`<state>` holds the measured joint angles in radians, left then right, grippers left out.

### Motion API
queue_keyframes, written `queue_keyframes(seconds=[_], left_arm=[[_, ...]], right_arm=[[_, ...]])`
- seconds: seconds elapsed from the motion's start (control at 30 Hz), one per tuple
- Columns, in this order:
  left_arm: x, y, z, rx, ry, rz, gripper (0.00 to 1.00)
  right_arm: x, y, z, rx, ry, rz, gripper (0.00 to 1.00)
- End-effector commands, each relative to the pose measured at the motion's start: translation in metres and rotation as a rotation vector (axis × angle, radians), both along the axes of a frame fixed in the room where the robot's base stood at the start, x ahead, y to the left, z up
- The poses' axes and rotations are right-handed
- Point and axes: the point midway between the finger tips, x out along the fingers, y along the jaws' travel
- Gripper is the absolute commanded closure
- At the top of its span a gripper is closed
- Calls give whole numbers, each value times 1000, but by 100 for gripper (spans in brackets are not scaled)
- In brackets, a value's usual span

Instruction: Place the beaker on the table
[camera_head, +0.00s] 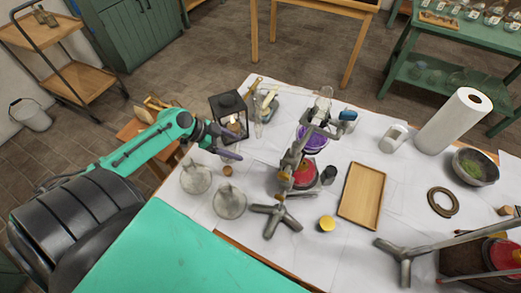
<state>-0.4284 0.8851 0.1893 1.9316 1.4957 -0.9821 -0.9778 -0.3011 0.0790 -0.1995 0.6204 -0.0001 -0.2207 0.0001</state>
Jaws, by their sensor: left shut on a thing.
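My left gripper (230,154) is over the left part of the white-covered table (335,245), beside a black lantern (229,104). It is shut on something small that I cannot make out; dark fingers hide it. A clear glass vessel that looks like a beaker (323,102) is at the top of a metal stand (293,155), near the table's middle. A purple-topped thing (313,139) is just below it. The glass vessel is apart from my left gripper. My right gripper is not in view.
A wooden tray (361,195), a yellow-topped jar (326,224), a paper roll (454,120) and a bowl (475,167) stand to the right. A green surface (190,255) lies at the front left. Bare cloth shows at the front middle.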

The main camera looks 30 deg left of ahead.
Motion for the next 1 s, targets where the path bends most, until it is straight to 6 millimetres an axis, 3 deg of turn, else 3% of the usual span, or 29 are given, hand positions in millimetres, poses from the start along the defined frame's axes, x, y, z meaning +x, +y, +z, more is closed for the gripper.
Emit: queue_keyframes(seconds=[0.13, 0.4, 0.53, 0.8, 0.83, 0.87, 1.0], left_arm=[[26, -31, -16, -5, -5, 3, 81], [51, -65, -38, -4, -4, 1, 81], [58, -73, -53, -1, -1, 3, 81], [57, -73, -58, 0, 0, 1, 81], [57, -73, -58, 1, 1, 1, 11], [57, -73, -57, 1, 1, 1, 0], [57, -73, -57, 1, 1, 1, 0]], right_arm=[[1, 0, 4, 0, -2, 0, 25], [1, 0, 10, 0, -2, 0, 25], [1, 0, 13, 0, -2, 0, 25], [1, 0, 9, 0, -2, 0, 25], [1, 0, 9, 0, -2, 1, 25], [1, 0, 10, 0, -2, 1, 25], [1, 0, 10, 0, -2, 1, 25]])
